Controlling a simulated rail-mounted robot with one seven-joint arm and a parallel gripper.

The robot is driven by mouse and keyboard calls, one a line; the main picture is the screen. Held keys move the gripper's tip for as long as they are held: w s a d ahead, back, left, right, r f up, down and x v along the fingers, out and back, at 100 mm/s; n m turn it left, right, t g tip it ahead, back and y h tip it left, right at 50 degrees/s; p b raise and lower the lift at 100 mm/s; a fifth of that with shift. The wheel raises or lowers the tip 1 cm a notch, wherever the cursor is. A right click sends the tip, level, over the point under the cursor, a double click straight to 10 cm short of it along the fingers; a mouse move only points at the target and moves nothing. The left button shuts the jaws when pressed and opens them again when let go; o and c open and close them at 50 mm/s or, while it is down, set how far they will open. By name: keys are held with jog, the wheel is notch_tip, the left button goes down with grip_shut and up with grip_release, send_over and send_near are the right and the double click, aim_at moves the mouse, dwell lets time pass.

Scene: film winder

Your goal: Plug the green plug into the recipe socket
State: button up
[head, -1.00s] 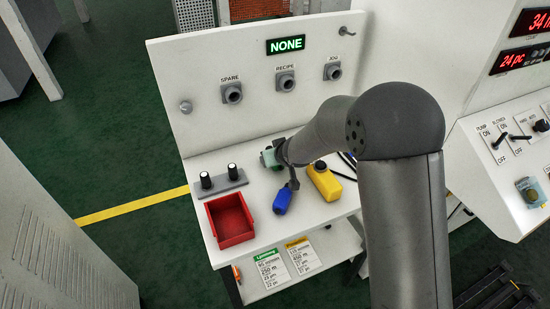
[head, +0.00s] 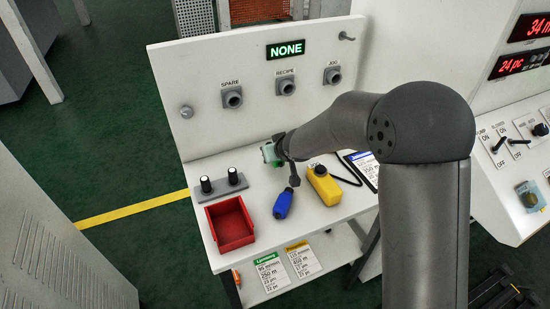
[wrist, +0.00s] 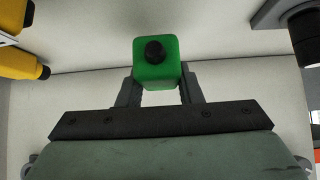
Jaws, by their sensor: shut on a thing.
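The green plug (wrist: 157,72) is held between the two fingers of my gripper (wrist: 158,88) in the wrist view, with a round black end facing the camera. In the head view my gripper (head: 277,149) is low over the white bench, and part of the green plug (head: 267,153) shows at its left side. The recipe socket (head: 285,85) is a grey round fitting on the upright white panel, under the RECIPE label, above and behind my gripper. It looks empty. The panel's display (head: 286,49) reads NONE.
Spare socket (head: 231,97) and jog socket (head: 332,75) flank the recipe socket. A red tray (head: 230,222) and two black knobs (head: 220,183) stand at left.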

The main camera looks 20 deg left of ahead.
jog(key=s+r+b, duration=0.2)
jog(key=s+r, duration=0.7)
jog(key=s, duration=0.5)
jog(key=shift+d+r, duration=0.3)
jog(key=shift+o, duration=1.4)
jog(key=shift+c, duration=1.3)
